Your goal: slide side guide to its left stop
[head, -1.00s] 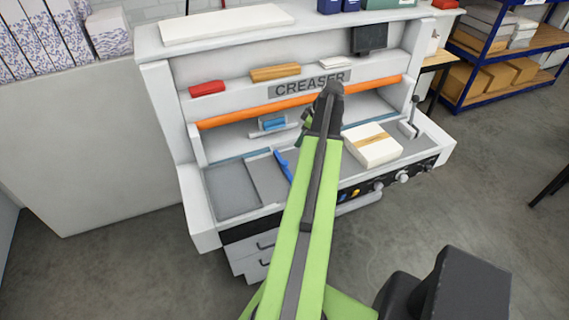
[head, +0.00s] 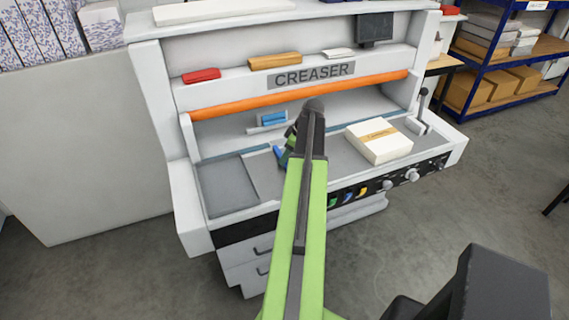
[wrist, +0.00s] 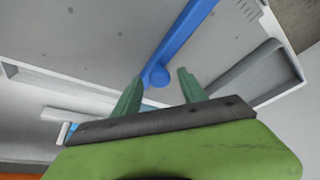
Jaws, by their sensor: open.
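The blue side guide, a long bar with a rounded knob end, lies on the grey bed of the creaser. In the head view, only a bit of the side guide (head: 279,153) shows; my arm and gripper (head: 291,138) hide the rest. In the wrist view, the guide (wrist: 185,35) runs from the top edge down to its knob. The knob sits between the tips of my gripper's two green fingers (wrist: 162,76), which are apart. The left finger looks close to the knob; a wider gap shows on the right. I cannot tell whether they touch.
A smaller blue piece on a white bar (head: 272,119) sits behind, below the orange roller (head: 300,96). A white paper stack (head: 379,141) stands right of my gripper. A lever (head: 421,105) is farther right. The left bed (head: 226,185) is clear.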

